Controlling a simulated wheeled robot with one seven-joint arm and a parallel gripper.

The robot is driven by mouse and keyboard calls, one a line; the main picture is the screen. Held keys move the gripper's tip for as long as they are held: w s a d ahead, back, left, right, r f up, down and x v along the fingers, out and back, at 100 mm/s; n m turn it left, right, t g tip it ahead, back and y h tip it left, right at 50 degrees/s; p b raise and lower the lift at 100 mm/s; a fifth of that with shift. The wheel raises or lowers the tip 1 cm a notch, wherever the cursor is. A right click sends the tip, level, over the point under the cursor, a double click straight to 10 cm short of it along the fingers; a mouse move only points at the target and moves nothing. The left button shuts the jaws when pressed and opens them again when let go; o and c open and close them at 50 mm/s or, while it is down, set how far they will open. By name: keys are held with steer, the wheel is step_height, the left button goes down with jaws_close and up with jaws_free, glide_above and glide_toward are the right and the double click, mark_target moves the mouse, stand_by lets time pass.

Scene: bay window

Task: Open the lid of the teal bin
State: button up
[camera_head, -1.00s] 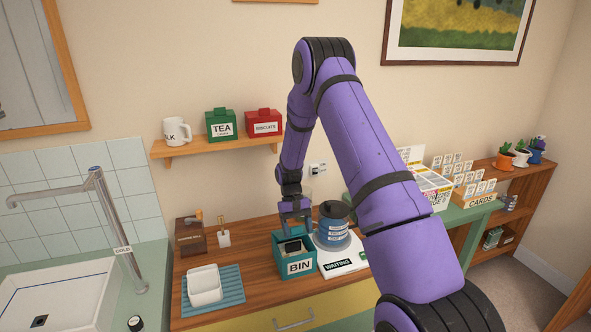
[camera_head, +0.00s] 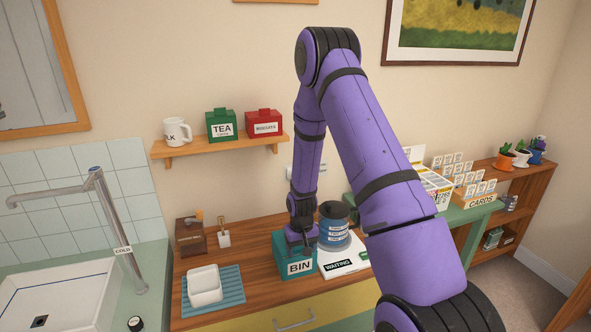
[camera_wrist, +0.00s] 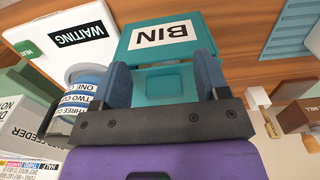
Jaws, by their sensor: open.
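The teal bin (camera_head: 298,268), labelled BIN, stands on the wooden counter. In the wrist view its labelled front (camera_wrist: 165,34) shows upside down beyond my fingers, and a teal surface with a small square part (camera_wrist: 167,84) shows between them. I cannot tell whether this square is raised. My gripper (camera_head: 299,246) is at the top of the bin, pointing down, and hides most of the top in the head view. Its two blue fingers (camera_wrist: 162,78) are apart, one on each side of the teal square. Whether they touch the bin is unclear.
A blue-labelled canister (camera_head: 334,228) and a WAITING board (camera_head: 340,264) are close on the bin's right. A white tub (camera_head: 204,284) on a blue mat (camera_head: 232,291) is to the left. A brown box (camera_head: 190,238) is behind left. A shelf (camera_head: 220,148) hangs above.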

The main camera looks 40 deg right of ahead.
steer(key=s+a+r, duration=0.2)
steer(key=r, duration=0.9)
steer(key=s+a+r+n+t, duration=0.1)
steer(key=s+a+r, duration=0.2)
steer(key=r, duration=0.8)
steer(key=s+a+r+t, duration=0.1)
steer(key=s+a+r, duration=0.1)
steer(key=r, duration=1)
steer(key=shift+s+a, duration=0.2)
steer(key=shift+s, duration=0.05)
